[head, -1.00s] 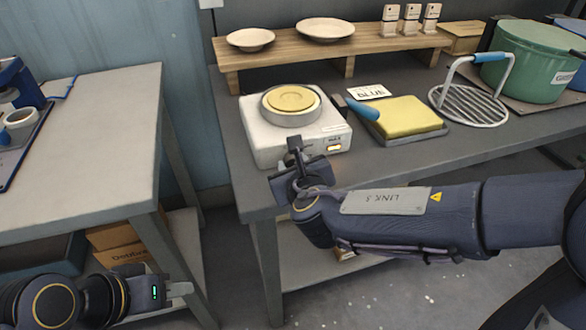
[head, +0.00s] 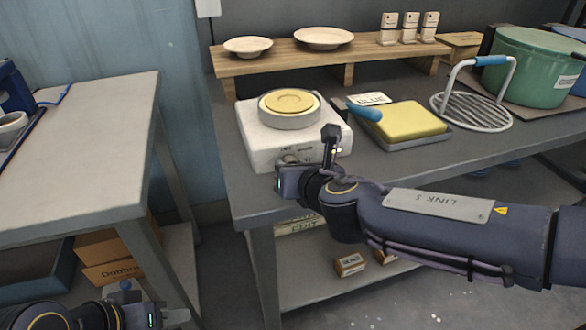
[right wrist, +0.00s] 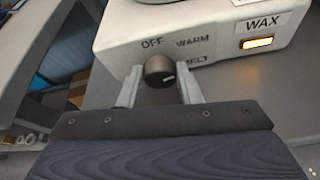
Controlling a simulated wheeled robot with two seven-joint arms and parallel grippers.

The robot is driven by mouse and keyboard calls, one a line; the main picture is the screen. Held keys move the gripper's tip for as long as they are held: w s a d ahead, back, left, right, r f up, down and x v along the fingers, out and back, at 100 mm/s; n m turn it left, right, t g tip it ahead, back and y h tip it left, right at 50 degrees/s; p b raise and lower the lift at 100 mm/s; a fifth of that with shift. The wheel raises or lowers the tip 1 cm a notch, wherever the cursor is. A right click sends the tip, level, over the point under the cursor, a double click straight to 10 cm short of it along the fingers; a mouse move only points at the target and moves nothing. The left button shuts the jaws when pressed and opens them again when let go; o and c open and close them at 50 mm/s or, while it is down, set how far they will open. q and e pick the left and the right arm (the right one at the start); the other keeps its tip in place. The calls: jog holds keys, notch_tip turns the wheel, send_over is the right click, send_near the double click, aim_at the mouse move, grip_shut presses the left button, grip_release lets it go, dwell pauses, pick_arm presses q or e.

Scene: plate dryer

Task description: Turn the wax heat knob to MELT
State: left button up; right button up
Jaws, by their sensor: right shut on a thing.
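The white wax heater (head: 262,140) stands on the grey bench with a round pot of yellow wax (head: 290,103) on top. Its dark round heat knob (right wrist: 159,70) is on the front face, with OFF, WARM and a partly hidden MELT label around it. A white mark on the knob sits at the lower right of its face. My right gripper (right wrist: 159,88) is shut on the knob, one finger on each side.
The orange WAX lamp (right wrist: 257,43) is lit. A yellow sponge-like block (head: 408,119) on a tray and a wire rack (head: 475,108) stand to the right. A wooden shelf (head: 375,50) with two dishes is behind. A separate grey table (head: 85,140) is at the left.

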jog(key=o, duration=1)
jog(key=shift+c, duration=0.2)
jog(key=p+v, duration=0.2)
jog(key=v, duration=0.6)
jog(key=shift+p, duration=0.35)
